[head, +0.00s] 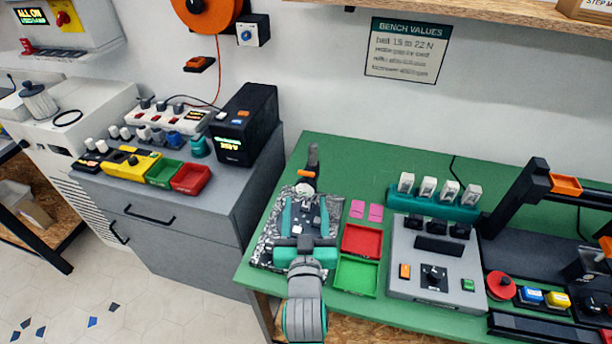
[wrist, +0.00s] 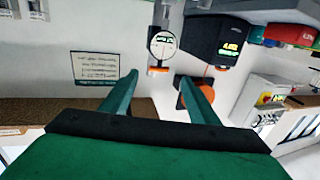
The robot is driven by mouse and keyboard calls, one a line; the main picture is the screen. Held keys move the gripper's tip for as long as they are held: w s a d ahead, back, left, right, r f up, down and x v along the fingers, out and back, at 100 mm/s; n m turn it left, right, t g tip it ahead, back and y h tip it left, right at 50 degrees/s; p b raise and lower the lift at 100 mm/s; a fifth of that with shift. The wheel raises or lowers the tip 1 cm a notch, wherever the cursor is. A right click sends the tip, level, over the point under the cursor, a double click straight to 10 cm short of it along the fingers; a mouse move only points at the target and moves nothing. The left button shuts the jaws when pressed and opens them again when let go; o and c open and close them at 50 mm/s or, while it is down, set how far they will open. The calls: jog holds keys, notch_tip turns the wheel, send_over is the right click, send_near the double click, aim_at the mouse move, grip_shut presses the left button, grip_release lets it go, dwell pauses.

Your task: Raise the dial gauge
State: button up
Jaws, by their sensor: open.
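The dial gauge (head: 313,157) is a dark upright piece with an orange part at its foot. It stands at the back left of the green bench, edge-on in the head view. In the wrist view the gauge (wrist: 163,43) shows a round white face with a black rim and an orange part below it. My gripper (head: 306,198) is open and empty, above the speckled grey mat, with its fingers pointing toward the gauge. In the wrist view my gripper (wrist: 158,78) has its fingertips apart, with the gauge beyond and between them in the picture.
The speckled mat (head: 265,232) holds small parts under my gripper. Pink pads (head: 375,212), a red tray (head: 362,240) and a green tray (head: 356,277) lie to its right, then a grey control panel (head: 410,280). A black box (head: 246,122) stands on the grey cabinet to the left.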

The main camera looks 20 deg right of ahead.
aim_at(306, 177)
jog(key=x, duration=1.1)
jog(key=shift+r, duration=0.1)
